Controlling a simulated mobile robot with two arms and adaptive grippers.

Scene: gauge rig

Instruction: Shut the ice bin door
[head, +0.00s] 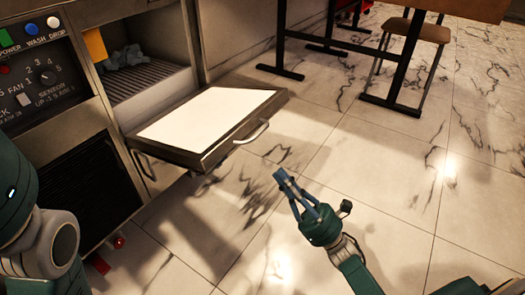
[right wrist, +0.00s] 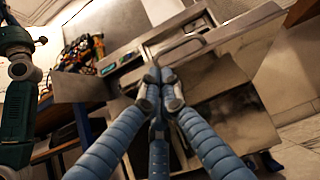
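The ice bin door (head: 205,112) hangs open, folded down to roughly level, its pale inner panel facing up. Its metal bar handle (head: 252,133) is on the outer edge. Behind it the bin opening (head: 150,78) shows a grey lumpy heap inside. My right gripper (head: 284,178) is in front of the door, lower right of the handle and apart from it. Its blue fingers meet at the tips, with nothing seen between them. In the right wrist view the closed fingers (right wrist: 158,75) point towards the door (right wrist: 232,30). My left gripper is not in view.
A control panel (head: 35,80) with knobs and buttons is left of the bin, above a dark vent (head: 88,185). A table (head: 330,40) and a stool (head: 412,30) stand at the back right. The marble floor (head: 400,180) around my right gripper is clear.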

